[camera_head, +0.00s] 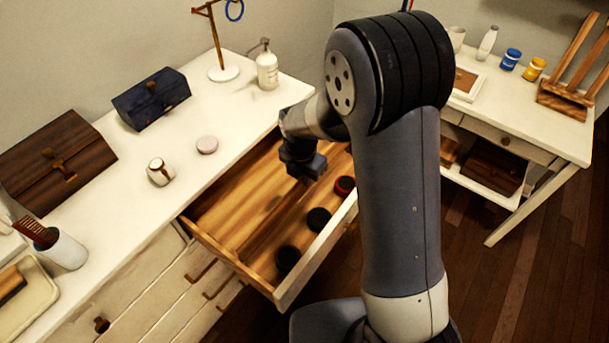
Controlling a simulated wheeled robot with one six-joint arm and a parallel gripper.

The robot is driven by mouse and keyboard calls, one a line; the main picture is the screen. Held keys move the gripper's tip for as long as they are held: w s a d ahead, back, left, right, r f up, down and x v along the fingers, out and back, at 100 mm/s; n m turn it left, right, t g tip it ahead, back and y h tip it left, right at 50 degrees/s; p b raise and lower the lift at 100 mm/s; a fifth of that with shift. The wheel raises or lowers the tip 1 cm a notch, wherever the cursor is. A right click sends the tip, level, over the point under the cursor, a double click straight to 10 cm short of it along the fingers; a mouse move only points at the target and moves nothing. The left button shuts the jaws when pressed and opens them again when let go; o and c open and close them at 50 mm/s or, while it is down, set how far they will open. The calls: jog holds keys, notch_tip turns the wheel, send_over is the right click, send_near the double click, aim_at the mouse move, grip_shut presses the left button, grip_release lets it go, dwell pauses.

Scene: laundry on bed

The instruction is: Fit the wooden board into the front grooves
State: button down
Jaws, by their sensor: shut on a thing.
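The open drawer (205,239) has a light wood inside and pale walls. The wooden board (272,222) shows as a long thin strip of the same wood colour, running lengthwise inside the drawer from near its left end to beneath my gripper. My gripper (304,178) points down over the right part of the drawer and is shut on the board. The fingertips and the held edge are small and dark. The grooves are too small to make out, and I cannot tell whether the board sits in them. My arm hides the drawer's right end.
Two dark round items (288,258) and a red one (344,186) lie along the drawer's front side. The dresser top holds a dark blue box (151,98), a brown box (58,163), a pump bottle (267,68) and a cup (63,250). A white desk (545,128) stands right.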

aim_at(305, 190)
jog(key=shift+f+b, duration=2.35)
jog(key=shift+f, duration=1.05)
jog(key=c, duration=1.5)
grip_release()
jog(key=r, duration=1.1)
jog(key=shift+s+a, duration=0.3)
jog(key=shift+s, duration=0.1)
jog(key=shift+f, duration=0.1)
jog(key=f, duration=1)
jog(key=shift+w+d+f, duration=0.3)
jog(key=shift+w+f, duration=0.1)
jog(key=shift+r+p, duration=0.35)
jog(key=shift+r, duration=0.1)
